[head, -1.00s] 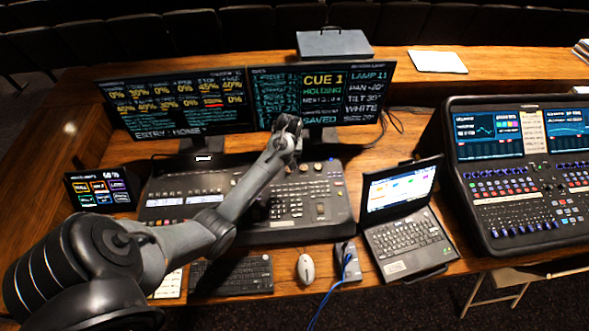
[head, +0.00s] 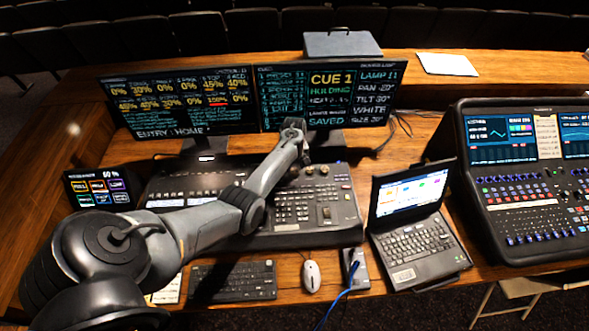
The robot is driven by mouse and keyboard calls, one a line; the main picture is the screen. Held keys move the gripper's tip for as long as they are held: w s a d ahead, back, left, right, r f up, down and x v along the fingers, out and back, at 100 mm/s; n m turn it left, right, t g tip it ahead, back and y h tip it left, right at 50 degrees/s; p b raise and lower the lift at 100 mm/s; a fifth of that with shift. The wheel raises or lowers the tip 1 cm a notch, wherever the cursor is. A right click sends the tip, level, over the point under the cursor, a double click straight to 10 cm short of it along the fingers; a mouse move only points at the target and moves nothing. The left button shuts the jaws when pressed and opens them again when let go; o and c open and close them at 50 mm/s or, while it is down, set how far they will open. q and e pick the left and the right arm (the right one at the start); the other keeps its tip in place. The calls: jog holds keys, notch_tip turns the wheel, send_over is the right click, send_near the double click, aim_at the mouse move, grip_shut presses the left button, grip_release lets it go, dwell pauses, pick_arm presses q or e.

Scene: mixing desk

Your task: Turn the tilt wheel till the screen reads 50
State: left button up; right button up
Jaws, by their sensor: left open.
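The lighting console (head: 345,222) lies on the desk, with keys and small knobs on its top. The tilt wheel cannot be made out clearly; my left arm covers part of the console's upper right. My left gripper (head: 303,158) points down over the console's back edge, in front of the right screen. Its fingers are small and partly hidden, and it appears open and empty. My right gripper is not in view.
The left screen (head: 185,103) stands behind the console. A laptop (head: 412,240) and a large mixing desk (head: 530,200) are on the right. A keyboard (head: 233,281), a mouse (head: 311,276) and a small box with a blue cable (head: 355,268) lie in front.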

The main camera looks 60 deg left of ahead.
aim_at(295, 172)
pick_arm(q)
jog(key=shift+f, duration=1.1)
jog(key=c, duration=0.8)
jog(key=shift+o, duration=0.2)
jog(key=shift+m, duration=0.3)
jog(key=m+p, duration=0.1)
jog(key=m, duration=0.1)
jog(key=shift+r+m, duration=0.1)
jog(key=shift+m, duration=0.2)
jog(key=m+p, duration=0.1)
jog(key=m, duration=0.1)
jog(key=shift+m, duration=1.3)
jog(key=shift+w, duration=0.1)
